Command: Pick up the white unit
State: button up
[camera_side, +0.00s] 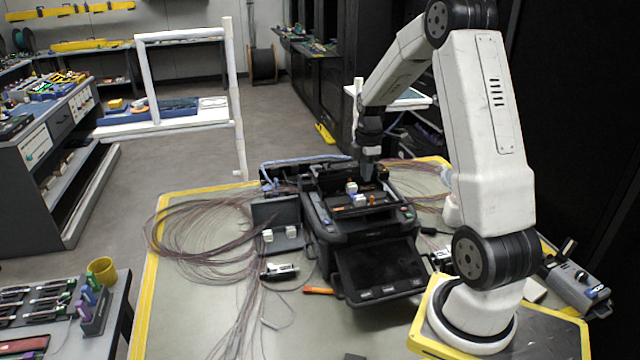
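Several small white pieces are in view, and I cannot tell which is the white unit. One white block (352,187) sits in the open top of the black splicing machine (362,232), near the picture's centre. Two more white blocks, a left one (267,235) and a right one (290,231), sit on a grey holder (272,212) left of the machine. My gripper (368,178) points down over the back of the machine's open top, just right of and behind the white block there. Its fingers are small and dark, so I cannot see whether they are open or hold anything.
Loose fibre bundles (205,235) spread over the yellow-edged table (180,310) on the left. A black-and-white tool (280,272) and an orange piece (318,290) lie before the machine. A grey device (578,284) stands at right. The table's front left is mostly clear.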

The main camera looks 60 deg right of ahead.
aim_at(360, 197)
jog(key=o, duration=0.4)
jog(key=shift+w, duration=0.7)
jog(key=shift+f, duration=1.3)
jog(key=shift+f, duration=0.15)
jog(key=shift+d+f, duration=0.2)
jog(key=shift+f, duration=2.25)
grip_shut()
